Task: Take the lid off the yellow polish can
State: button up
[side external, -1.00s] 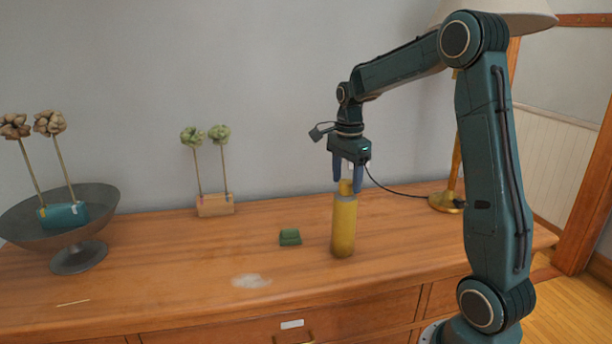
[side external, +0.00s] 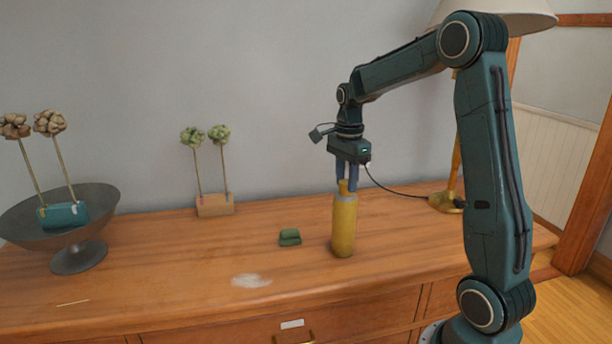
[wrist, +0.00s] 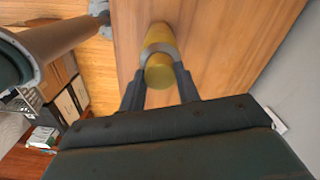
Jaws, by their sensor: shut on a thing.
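The yellow polish can (side external: 343,228) stands upright on the wooden dresser top, with its narrower yellow lid (side external: 344,187) at the top. My gripper (side external: 347,184) points straight down over the can, and its two blue fingers are shut on the lid. In the wrist view the lid (wrist: 159,72) shows between the fingertips of my gripper (wrist: 160,78), with the can's body (wrist: 158,37) beyond it. The lid appears to sit on the can; I see no clear gap between them.
A small green block (side external: 289,237) lies left of the can, near a pale smudge (side external: 251,281). A wooden block with green flowers (side external: 215,205) stands at the back. A dark bowl (side external: 78,258) is at the left. A lamp (side external: 447,203) stands behind right.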

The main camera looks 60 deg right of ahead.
jog(key=shift+r, duration=0.1)
notch_tip(320, 180, up, 20)
dwell(1.0)
jog(key=shift+f, duration=0.2)
dwell(0.3)
send_over(347, 181)
jog(key=s+d, duration=0.5)
notch_tip(347, 181, down, 9)
jog(key=s+d+f, duration=0.1)
jog(key=s+f, duration=0.5)
jog(key=f, duration=0.2)
jog(key=shift+d+f+m, duration=0.3)
jog(key=shift+d+m, duration=0.1)
notch_tip(347, 181, down, 16)
jog(key=shift+r, duration=0.15)
